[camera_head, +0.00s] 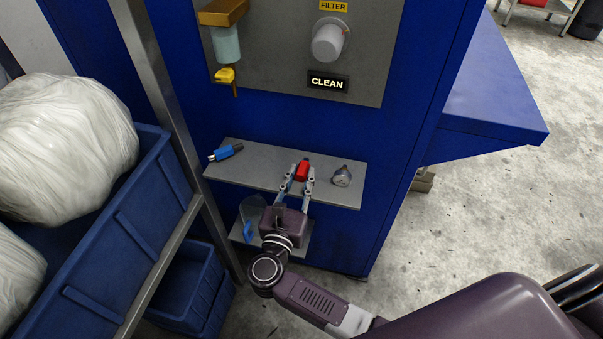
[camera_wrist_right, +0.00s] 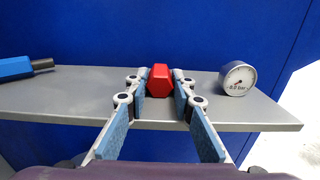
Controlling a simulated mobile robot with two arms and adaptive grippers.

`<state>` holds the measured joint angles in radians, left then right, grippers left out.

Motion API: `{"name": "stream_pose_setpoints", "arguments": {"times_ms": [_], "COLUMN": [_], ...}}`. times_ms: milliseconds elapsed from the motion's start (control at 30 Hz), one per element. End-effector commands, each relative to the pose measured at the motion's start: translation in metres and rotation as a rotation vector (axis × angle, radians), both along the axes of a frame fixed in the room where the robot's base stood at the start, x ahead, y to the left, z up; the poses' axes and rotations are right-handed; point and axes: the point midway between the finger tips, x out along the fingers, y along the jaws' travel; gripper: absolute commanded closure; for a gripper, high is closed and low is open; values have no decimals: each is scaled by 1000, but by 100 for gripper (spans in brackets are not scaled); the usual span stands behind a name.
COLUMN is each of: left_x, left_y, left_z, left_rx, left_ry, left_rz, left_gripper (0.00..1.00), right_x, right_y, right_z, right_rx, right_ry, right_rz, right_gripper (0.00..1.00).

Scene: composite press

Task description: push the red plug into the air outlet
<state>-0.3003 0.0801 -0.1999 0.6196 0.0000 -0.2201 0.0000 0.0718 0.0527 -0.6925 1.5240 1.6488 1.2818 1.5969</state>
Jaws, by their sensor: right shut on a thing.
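My right gripper (camera_head: 302,172) is at the grey shelf on the blue press cabinet. It is shut on the red plug (camera_head: 303,169), with one finger on each side. In the right wrist view the plug (camera_wrist_right: 160,80) shows as a red six-sided block between the blue-padded fingertips (camera_wrist_right: 160,86), over the shelf's surface. I cannot tell whether it still touches the shelf. A yellow fitting (camera_head: 226,75) hangs under a pale teal bowl on the grey panel above. I cannot tell whether it is the air outlet. My left gripper is not in view.
On the shelf (camera_head: 265,171), a blue connector (camera_head: 225,153) lies left and a round gauge (camera_head: 342,176) stands right. Above are a white filter bowl (camera_head: 328,42) and a CLEAN sign (camera_head: 327,83). Blue bins (camera_head: 125,225) stand left.

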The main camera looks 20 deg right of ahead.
Motion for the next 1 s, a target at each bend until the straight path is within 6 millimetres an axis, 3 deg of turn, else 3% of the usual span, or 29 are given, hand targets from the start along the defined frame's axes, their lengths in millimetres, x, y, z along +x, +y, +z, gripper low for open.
{"name": "stream_pose_setpoints", "arguments": {"times_ms": [1000], "left_x": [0], "left_y": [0], "left_z": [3], "left_rx": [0], "left_ry": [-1], "left_rz": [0], "left_gripper": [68], "right_x": [0], "right_y": [0], "right_z": [11], "right_rx": [0], "right_ry": [0], "right_rz": [0], "right_gripper": [100]}}
